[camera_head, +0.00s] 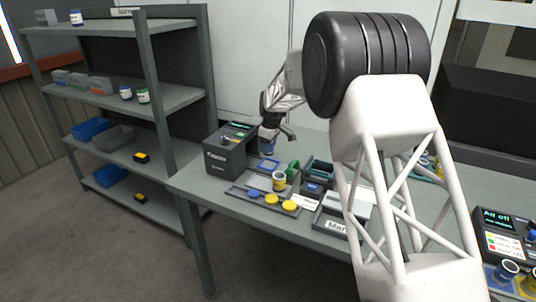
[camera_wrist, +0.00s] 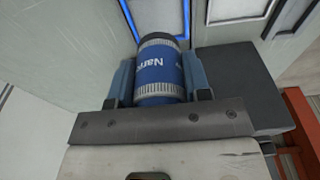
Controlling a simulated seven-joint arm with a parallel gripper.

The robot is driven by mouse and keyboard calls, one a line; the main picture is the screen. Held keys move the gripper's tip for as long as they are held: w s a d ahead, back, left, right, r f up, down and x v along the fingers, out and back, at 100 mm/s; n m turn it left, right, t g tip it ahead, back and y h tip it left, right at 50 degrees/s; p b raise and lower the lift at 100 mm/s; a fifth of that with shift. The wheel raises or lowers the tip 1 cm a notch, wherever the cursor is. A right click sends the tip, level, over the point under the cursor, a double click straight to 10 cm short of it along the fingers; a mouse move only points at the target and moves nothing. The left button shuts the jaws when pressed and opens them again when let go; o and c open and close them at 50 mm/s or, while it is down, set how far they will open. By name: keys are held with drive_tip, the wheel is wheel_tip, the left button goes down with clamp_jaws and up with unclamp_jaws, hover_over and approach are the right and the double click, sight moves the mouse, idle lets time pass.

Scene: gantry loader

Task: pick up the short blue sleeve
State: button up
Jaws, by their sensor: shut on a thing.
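My gripper (camera_head: 268,133) is above the left part of the workbench, beside the dark grey machine box. It is shut on a blue sleeve (camera_wrist: 160,72), a short cylinder with a dark top, a pale ribbed band and a partly hidden white label starting "Nar". In the wrist view the two fingers of my gripper (camera_wrist: 158,85) press on its left and right sides. In the head view the blue sleeve (camera_head: 267,146) hangs below the fingers, seemingly clear of the bench top. Its lower part is hidden in the wrist view.
The dark grey box (camera_head: 228,150) stands close to the left of my gripper. A shelf rack (camera_head: 160,100) stands left.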

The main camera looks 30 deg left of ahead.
drive_tip(key=shift+r, duration=2.1)
drive_tip(key=shift+d, duration=0.1)
drive_tip(key=w+d+r+m, duration=0.2)
drive_tip(key=d+m, duration=0.3)
drive_tip(key=d, duration=1.3)
drive_tip(key=w+d+r+m+t+h, duration=0.15)
drive_tip(key=d+m, duration=0.35)
drive_tip(key=d, duration=1.4)
drive_tip(key=w+d+r+m+y, duration=0.1)
drive_tip(key=w+d+r+m, duration=0.3)
drive_tip(key=d, duration=1.4)
drive_tip(key=s+a+f+n, duration=0.2)
drive_tip(key=a+f+n, duration=0.1)
drive_tip(key=a, duration=0.4)
drive_tip(key=s+a+f+n+g, duration=0.1)
drive_tip(key=s+a+f+n, duration=0.1)
drive_tip(key=a+f+n, duration=0.2)
drive_tip(key=s+a+f+n, duration=0.3)
drive_tip(key=a+n, duration=0.4)
drive_tip(key=a, duration=0.3)
drive_tip(key=shift+f, duration=0.75)
drive_tip(key=shift+s+g, duration=0.1)
drive_tip(key=shift+g, duration=0.15)
